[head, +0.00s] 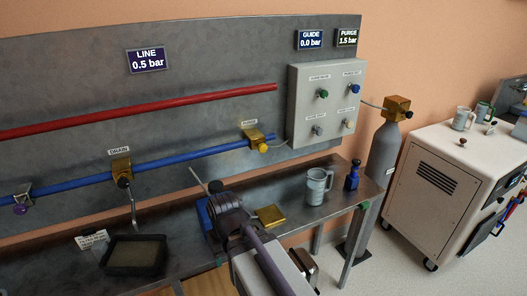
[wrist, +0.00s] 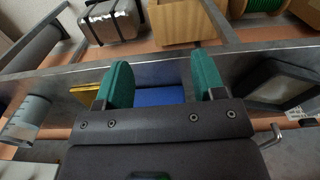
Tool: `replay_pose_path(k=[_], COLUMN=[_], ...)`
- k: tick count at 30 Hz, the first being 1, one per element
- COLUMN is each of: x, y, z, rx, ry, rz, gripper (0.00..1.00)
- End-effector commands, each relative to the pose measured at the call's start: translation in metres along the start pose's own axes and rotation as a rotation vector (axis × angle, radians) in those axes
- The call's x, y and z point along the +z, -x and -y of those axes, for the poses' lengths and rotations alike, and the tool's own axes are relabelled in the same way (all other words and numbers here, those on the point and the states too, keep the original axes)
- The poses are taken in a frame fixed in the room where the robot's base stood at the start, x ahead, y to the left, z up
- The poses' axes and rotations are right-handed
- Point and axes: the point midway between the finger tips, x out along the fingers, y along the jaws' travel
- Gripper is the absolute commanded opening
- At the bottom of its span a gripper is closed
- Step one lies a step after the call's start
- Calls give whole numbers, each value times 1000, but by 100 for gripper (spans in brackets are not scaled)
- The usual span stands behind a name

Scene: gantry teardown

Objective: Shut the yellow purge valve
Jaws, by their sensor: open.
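A brass valve with a yellow knob (head: 262,148) sits at the right end of the blue pipe, under a small label that seems to read PURGE. The PURGE display (head: 347,38) reads 1.5 bar. My gripper's green fingers are apart and empty in the wrist view (wrist: 165,85), over the bench. In the head view my arm is below and left of the pipe valve, apart from it, and hides the fingertips.
A blue object (wrist: 160,97) lies beyond my fingers. A DRAIN valve (head: 122,170) sits farther left. A gas cylinder (head: 384,150) stands right.

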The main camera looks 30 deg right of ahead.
Motion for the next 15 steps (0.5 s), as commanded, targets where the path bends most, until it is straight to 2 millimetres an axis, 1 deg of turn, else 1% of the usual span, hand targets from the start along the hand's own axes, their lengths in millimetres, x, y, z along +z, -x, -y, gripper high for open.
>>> replay_pose_path(k=[1, 2, 3, 4, 5, 6, 8, 9, 11, 12, 13, 14, 15], x=[-2, -3, -6, -10, -18, -32, -56, -73, -99, -116, -127, -137, -148], y=[-9, -13, -19, -23, -26, -29, -26, -19, -3, 12, 25, 40, 61], z=[-16, -26, -40, -49, -57, -67, -82, -93, -114, -132, -148, -164, -187], rx=[0, -3, -31, -71, -124, -210, -335, -403, -474, -496, -493, -474, -424], ry=[-38, -66, -109, -145, -172, -186, -174, -154, -126, -111, -101, -97, -96], rz=[0, 0, -3, -20, -52, -124, -277, -400, -615, -778, -908, -1039, -1207], gripper=[63, 63, 63, 63, 63, 63, 63, 63, 63, 63, 63, 63, 63])
